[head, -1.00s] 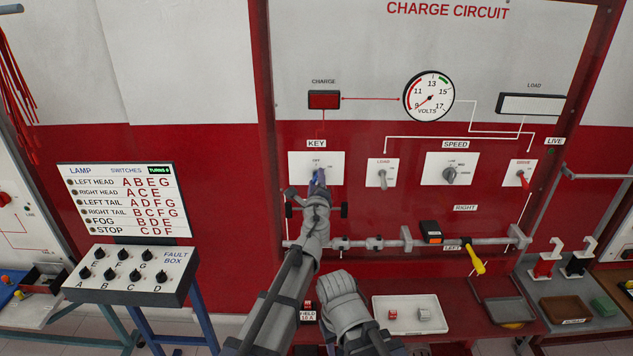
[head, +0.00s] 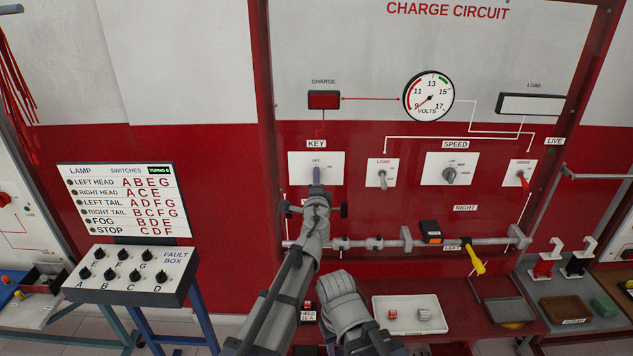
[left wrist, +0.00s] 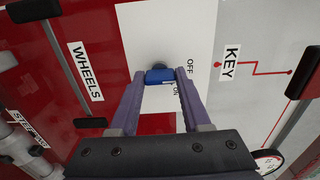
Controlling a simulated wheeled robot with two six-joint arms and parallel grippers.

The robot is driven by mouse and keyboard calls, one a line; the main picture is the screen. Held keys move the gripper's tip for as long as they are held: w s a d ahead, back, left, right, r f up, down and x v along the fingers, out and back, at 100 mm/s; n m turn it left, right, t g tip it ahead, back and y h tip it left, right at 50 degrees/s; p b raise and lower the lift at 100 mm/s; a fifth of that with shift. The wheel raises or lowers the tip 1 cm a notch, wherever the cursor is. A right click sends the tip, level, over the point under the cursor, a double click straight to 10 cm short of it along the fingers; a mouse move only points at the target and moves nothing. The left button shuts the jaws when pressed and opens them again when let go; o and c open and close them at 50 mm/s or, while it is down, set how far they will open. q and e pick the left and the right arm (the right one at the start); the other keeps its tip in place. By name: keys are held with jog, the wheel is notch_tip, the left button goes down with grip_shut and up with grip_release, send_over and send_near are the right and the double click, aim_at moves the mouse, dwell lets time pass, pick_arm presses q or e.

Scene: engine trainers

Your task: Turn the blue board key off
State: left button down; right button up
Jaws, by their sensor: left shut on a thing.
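The blue board key (head: 316,173) sits on the white KEY plate (head: 297,163) of the red charge circuit panel. In the left wrist view the blue key (left wrist: 160,76) is between the fingertips of my left gripper (left wrist: 160,80), with the OFF and ON marks beside it. My left gripper (head: 316,181) is shut on the key in the head view. The key stands upright in the head view, in line with the OFF mark above it. Fingers hide part of the key in the head view. My right gripper's jaws do not show.
A grey rail (head: 385,243) with fittings runs below the plate. LOAD (head: 382,174) and SPEED (head: 450,170) switches are to the right. The fault box (head: 133,275) stands at left. A white tray (head: 440,325) with small blocks lies low on the bench.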

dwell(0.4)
pick_arm(q)
jog(key=shift+c, duration=1.8)
grip_release()
jog(key=shift+s, duration=0.1)
jog(key=s, duration=0.7)
jog(key=shift+s, duration=0.35)
